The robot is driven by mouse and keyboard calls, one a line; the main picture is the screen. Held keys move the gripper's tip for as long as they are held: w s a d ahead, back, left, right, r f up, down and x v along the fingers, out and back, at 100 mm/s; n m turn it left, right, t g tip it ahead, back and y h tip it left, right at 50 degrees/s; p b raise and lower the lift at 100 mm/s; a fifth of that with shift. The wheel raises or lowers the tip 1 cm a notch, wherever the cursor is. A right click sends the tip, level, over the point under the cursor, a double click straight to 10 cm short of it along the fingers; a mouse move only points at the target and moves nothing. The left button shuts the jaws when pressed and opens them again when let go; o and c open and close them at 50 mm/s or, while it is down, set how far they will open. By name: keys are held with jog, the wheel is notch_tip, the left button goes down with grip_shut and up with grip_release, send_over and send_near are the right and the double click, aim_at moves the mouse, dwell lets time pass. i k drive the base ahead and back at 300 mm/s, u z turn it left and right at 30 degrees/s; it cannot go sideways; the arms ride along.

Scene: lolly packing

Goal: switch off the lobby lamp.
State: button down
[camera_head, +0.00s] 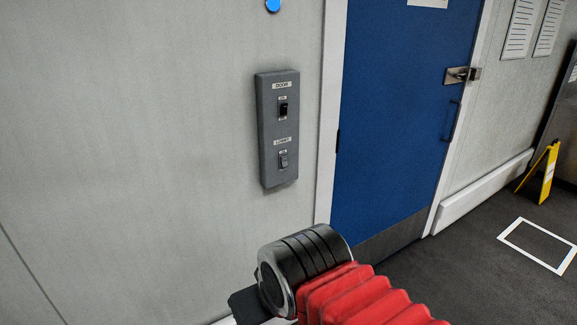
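A grey switch panel (277,128) is fixed to the pale wall, left of the blue door. Its upper switch (283,108) is black, under a label that seems to read DOOR. Its lower switch (283,160) is grey, under a label that seems to read LOBBY. Each has a small mark above it, perhaps ON; I cannot tell which way either rocker is tipped. The lamp is not in view. My arm's end, black and silver with red bellows, is low in the picture, below the panel and apart from it. My gripper (248,305) shows only as a dark part; its fingers are unclear.
A blue door (400,120) with a metal latch (461,75) is shut in a white frame. A yellow floor sign (545,172) and a white floor outline (540,245) are at the right. A blue disc (273,5) is above the panel. The wall around the panel is clear.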

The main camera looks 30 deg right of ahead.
aim_at(284, 159)
jog(key=i, duration=0.95)
